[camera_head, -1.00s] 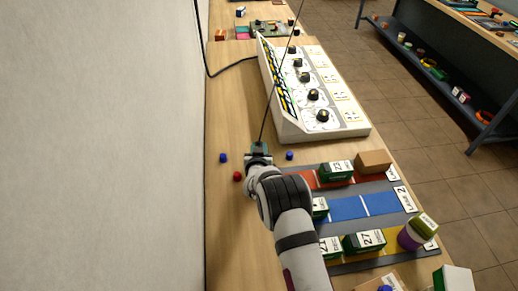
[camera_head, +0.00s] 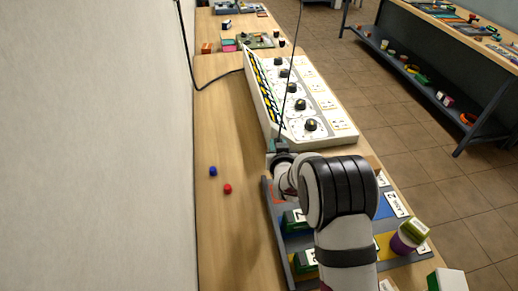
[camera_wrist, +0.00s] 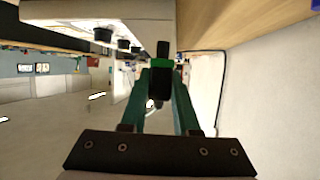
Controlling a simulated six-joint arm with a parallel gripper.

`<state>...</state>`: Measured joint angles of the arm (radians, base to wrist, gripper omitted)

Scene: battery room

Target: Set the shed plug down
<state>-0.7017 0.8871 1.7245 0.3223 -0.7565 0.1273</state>
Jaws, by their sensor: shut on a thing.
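My gripper (camera_head: 279,146) is at the near left corner of the white knob panel (camera_head: 330,134) in the head view. In the wrist view the green fingers of my gripper (camera_wrist: 160,88) close on a dark plug with a green band (camera_wrist: 161,62). A thin dark cord (camera_head: 293,60) runs from the top of the head view down to my gripper. The plug itself is hard to make out in the head view. Whether it touches the panel or table cannot be told.
A blue piece (camera_head: 213,171) and a red piece (camera_head: 228,189) lie on the wooden table (camera_head: 225,120). My arm partly hides the lane board (camera_head: 272,222) and its green boxes. A purple cylinder (camera_head: 404,243) stands at the right. The table's left part is mostly clear.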

